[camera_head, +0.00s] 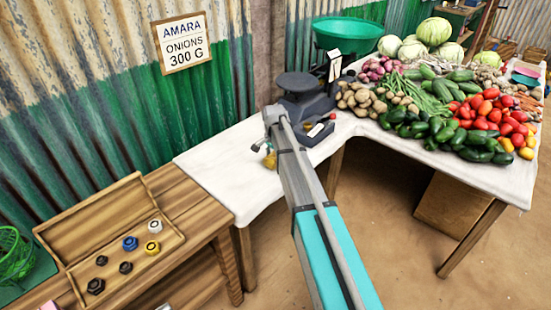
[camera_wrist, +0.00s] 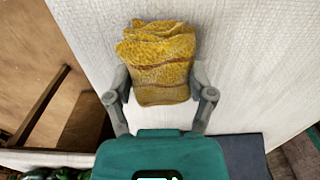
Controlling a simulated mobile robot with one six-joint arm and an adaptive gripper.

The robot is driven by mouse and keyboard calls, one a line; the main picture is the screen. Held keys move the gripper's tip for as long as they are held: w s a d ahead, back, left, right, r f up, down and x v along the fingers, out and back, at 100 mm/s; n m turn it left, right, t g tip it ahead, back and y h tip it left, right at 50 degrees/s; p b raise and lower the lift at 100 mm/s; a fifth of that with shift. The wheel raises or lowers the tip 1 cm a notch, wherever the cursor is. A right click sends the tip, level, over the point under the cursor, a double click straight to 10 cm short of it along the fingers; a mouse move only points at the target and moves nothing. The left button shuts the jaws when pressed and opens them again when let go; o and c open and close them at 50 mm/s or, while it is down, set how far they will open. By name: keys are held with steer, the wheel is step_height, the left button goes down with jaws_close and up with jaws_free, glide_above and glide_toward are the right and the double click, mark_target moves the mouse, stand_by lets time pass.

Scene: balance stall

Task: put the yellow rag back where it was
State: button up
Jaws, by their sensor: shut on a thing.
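The yellow rag (camera_wrist: 158,58) is folded into a thick, striped bundle between the two grey fingers of my gripper (camera_wrist: 160,85) in the wrist view. The fingers are shut on its sides. In the head view my gripper (camera_head: 266,148) is over the white-covered counter (camera_head: 222,172), left of the dark scale. Only a small yellow patch of the rag (camera_head: 270,161) shows there, below the fingers; my arm hides the rest. I cannot tell whether the rag touches the cloth.
The dark scale (camera_head: 304,104) stands close to the right of my gripper, with a green bowl (camera_head: 348,34) behind. Vegetables cover the right side. A wooden weight box (camera_head: 120,248) lies open at lower left. The counter left of my gripper is clear.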

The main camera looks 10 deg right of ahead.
mark_target(274, 155)
steer(key=shift+f, duration=0.2)
steer(key=o, duration=1)
steer(key=shift+c, duration=0.2)
steer(key=shift+r, duration=0.2)
step_height(274, 155, up, 12)
steer(key=p, duration=1.2)
steer(key=s+n, duration=1)
steer(key=s, duration=1.9)
steer(key=shift+s+d+n, duration=0.15)
steer(key=shift+d+n, duration=0.1)
steer(key=shift+n, duration=0.15)
